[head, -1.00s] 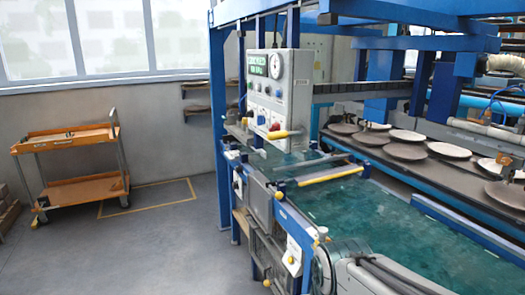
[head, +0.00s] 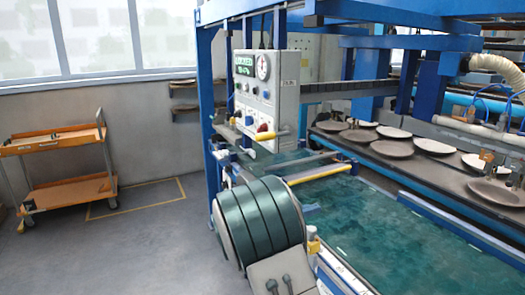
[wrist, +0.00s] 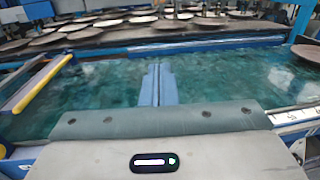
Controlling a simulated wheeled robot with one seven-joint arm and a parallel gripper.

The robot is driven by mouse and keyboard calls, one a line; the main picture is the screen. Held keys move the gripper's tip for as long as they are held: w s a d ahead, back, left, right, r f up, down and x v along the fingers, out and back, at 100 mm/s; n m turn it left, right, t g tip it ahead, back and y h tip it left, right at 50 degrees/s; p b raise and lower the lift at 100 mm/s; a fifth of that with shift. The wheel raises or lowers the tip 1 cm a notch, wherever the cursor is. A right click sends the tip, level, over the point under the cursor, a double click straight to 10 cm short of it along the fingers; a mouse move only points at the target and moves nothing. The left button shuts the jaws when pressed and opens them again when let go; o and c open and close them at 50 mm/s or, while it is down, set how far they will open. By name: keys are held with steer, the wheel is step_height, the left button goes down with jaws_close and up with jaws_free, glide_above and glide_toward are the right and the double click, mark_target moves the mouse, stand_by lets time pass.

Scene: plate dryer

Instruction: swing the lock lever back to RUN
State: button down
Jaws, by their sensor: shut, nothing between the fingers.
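In the head view my arm hides the gripper.
A yellow bar (head: 318,174) crosses the green belt (head: 350,215) beyond my arm. Plates (head: 390,148) lie on the dark conveyor behind. Blue frame posts (head: 208,100) stand beside the panel. An orange cart (head: 70,190) stands left, with open floor between.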

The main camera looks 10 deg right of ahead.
steer(key=w+a+r+n+t+h, duration=0.1)
steer(key=w+a+n+t, duration=1)
steer(key=a, duration=0.5)
steer(key=n+t, duration=0.1)
steer(key=t, duration=0.1)
steer(key=shift+w+r+n+t, duration=0.15)
steer(key=shift+n+t, duration=0.25)
steer(key=shift+d, duration=0.1)
steer(key=p, duration=0.2)
glide_toward(275, 134)
steer(key=w+d+f, duration=0.1)
steer(key=d+f, duration=0.1)
steer(key=r, duration=0.1)
steer(key=w+r, duration=0.1)
steer(key=w+r+p, duration=0.1)
steer(key=shift+a+r, duration=0.25)
steer(key=shift+a, duration=0.1)
steer(key=shift+r, duration=0.1)
